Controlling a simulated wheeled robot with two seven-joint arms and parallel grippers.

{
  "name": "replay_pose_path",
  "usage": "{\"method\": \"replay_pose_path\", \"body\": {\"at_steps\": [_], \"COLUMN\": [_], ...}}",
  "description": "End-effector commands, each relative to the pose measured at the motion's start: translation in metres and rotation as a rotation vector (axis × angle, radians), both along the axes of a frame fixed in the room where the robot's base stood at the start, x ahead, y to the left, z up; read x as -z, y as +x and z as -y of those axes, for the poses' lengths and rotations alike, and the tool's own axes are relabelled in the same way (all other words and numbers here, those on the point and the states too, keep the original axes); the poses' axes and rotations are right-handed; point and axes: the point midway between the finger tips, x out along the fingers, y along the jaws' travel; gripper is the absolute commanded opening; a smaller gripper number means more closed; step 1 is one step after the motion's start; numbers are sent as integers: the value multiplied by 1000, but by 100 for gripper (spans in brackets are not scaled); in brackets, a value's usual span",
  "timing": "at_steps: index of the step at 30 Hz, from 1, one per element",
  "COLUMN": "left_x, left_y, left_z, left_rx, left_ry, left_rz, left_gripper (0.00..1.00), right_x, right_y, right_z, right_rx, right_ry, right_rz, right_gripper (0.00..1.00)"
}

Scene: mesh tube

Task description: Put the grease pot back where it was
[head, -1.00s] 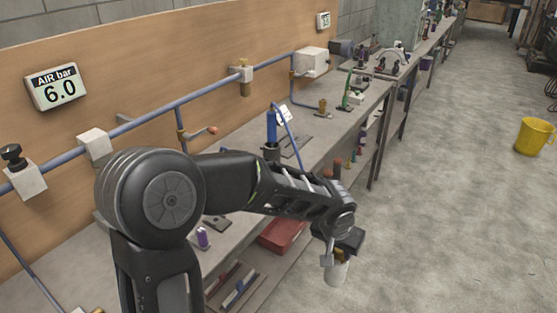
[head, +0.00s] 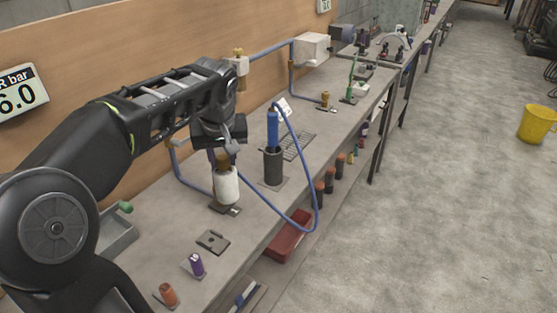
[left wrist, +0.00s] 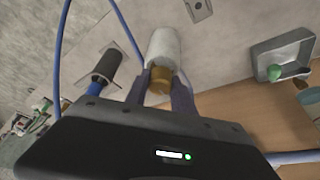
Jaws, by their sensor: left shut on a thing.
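The grease pot (head: 226,187) is a white cylinder with a brown-gold neck. My left gripper (head: 223,156) is shut on its neck from above, and the pot looks about upright over the bench. A small dark plate (head: 229,210) shows at the pot's foot; I cannot tell whether the pot touches it. In the left wrist view the pot (left wrist: 165,47) extends away from the two fingers (left wrist: 161,84), which close around its gold neck. My right gripper is not in view.
A blue-handled tool stands in a dark cylindrical holder (head: 273,166) just right of the pot, with a blue hose (head: 314,175) looping over the bench edge. A grey tray (head: 116,233) is to the left. Purple (head: 197,264) and orange (head: 168,294) small items stand in front.

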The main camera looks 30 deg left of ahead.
Motion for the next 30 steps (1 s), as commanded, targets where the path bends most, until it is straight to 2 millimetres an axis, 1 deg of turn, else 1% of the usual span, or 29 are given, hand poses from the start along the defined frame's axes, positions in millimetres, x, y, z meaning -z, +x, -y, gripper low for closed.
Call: {"method": "replay_pose_path", "body": {"at_steps": [7, 10, 14, 18, 21, 30], "left_x": [0, 6, 26, 51, 61, 63], "left_y": [1, 0, 0, 0, 1, 1], "left_z": [0, 1, 1, 1, 0, 0], "left_rx": [2, 2, 3, 3, 3, 3], "left_ry": [1, 0, 0, 0, 2, 2], "left_rz": [1, -3, -5, -4, 0, 1], "left_gripper": [0, 0, 0, 0, 0, 0], "right_x": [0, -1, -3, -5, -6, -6], "right_y": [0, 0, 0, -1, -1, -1], "right_z": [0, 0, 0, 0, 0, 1], "right_rx": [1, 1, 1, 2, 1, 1], "right_ry": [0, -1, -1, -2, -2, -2], "right_rz": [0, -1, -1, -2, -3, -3], "right_gripper": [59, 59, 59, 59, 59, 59]}}
